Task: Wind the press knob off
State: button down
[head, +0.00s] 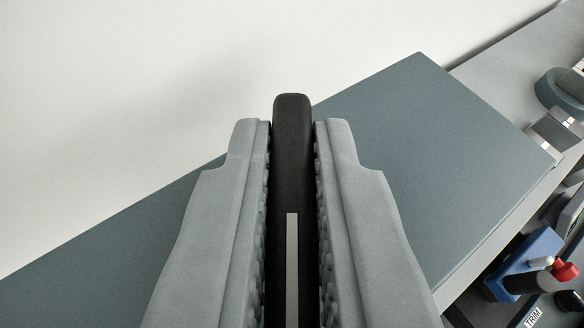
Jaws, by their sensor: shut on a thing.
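A black, narrow bar-shaped knob (292,160) with a rounded end and a pale stripe stands in the middle of the head view. I take it to be the press knob. My gripper (292,130) is shut on it, one grey ridged finger on each side. The knob's end reaches slightly past the fingertips. Its lower end and whatever it is mounted on are hidden or out of frame.
A large flat blue-grey surface (420,150) lies behind the gripper, with a pale wall beyond. At lower right are a blue part (530,250), a small red knob (565,271) and a "TRIM" label (533,317). A round teal part (560,90) sits at the right edge.

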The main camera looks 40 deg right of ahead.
jog(key=n+t+y, duration=0.3)
jog(key=n+y, duration=0.2)
jog(key=shift+d, duration=0.1)
jog(key=shift+n+t+y, duration=0.5)
jog(key=shift+n+y, duration=1.6)
jog(key=shift+y, duration=0.3)
jog(key=shift+n+y, duration=0.3)
jog(key=shift+y, duration=0.1)
jog(key=c, duration=1.5)
grip_release()
jog(key=v, duration=1.7)
jog(key=shift+s+r, duration=0.2)
